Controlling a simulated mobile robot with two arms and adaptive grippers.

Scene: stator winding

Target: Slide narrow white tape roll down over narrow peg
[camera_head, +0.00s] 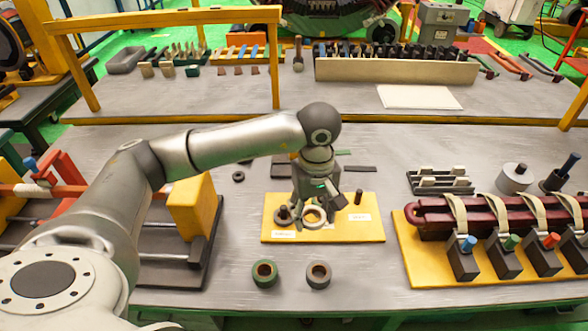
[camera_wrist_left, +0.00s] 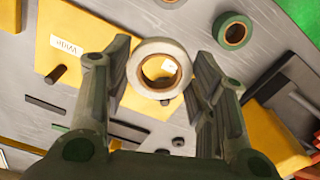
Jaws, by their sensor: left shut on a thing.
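My left gripper (camera_head: 312,208) points down over the yellow board (camera_head: 373,232) and is shut on the white tape roll (camera_head: 304,221). In the left wrist view the roll (camera_wrist_left: 144,82) sits flat between the two fingers (camera_wrist_left: 160,85), and yellow board shows through its hole. A dark peg with a wider round base (camera_head: 282,215) stands at the board's left, beside the roll, above a small label. Another dark peg (camera_head: 358,197) stands at the right; its label reads "Wide" in the left wrist view (camera_wrist_left: 67,42). My right gripper is not in view.
A dark red coil fixture (camera_head: 480,222) on a yellow base stands at the right. A yellow block (camera_head: 192,207) is at the left. A small dark ring (camera_head: 238,176) lies behind.

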